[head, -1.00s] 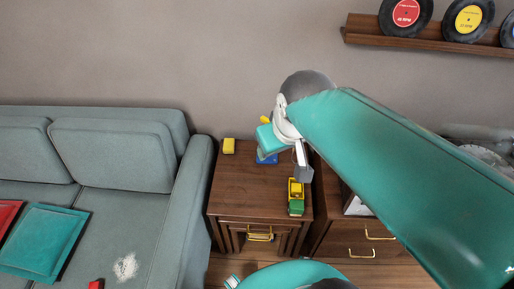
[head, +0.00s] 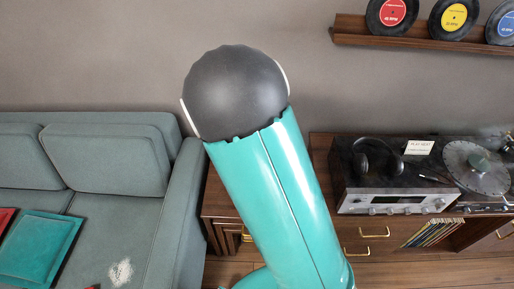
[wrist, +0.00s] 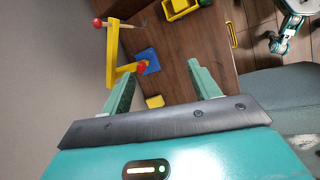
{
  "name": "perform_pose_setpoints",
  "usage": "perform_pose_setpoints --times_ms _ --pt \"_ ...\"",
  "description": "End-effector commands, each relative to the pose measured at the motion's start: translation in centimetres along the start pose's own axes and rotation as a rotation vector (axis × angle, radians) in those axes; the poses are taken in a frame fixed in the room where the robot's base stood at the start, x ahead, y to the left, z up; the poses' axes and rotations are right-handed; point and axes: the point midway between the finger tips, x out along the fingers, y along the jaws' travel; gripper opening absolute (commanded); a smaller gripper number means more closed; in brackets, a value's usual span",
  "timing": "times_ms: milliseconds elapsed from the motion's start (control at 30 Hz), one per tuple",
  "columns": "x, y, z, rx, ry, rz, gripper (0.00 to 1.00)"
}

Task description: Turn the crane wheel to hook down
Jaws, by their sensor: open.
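The toy crane (wrist: 112,55) shows in the wrist view as a yellow frame with a blue base (wrist: 150,60), on the brown wooden side table (wrist: 215,50). One red knob (wrist: 97,22) is at its far end and another red knob (wrist: 141,69) is near the base. I cannot tell for sure which part is the wheel, and I cannot make out the hook. My gripper (wrist: 160,82) is open and empty, its two fingers apart, with the crane beyond them and towards the left finger. In the head view my arm hides the crane and gripper.
A small yellow block (wrist: 155,101) lies between the fingers in the wrist view; a yellow toy truck (wrist: 180,8) is farther off. In the head view, a grey sofa (head: 110,155) stands left and a cabinet with a stereo (head: 395,200) and turntable (head: 475,168) right.

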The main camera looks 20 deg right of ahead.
Motion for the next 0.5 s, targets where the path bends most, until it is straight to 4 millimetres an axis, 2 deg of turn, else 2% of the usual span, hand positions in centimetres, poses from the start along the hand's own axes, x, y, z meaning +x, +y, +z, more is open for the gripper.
perform_pose_setpoints --times_ms 33,100,500 --pt "1.5 0.1 -1.0 -0.06 -0.036 0.018 0.61" --pt "3.3 0.4 -2.0 -0.145 -0.081 0.047 0.61" --pt "12.4 1.6 -8.1 -0.672 -0.36 0.226 0.61"
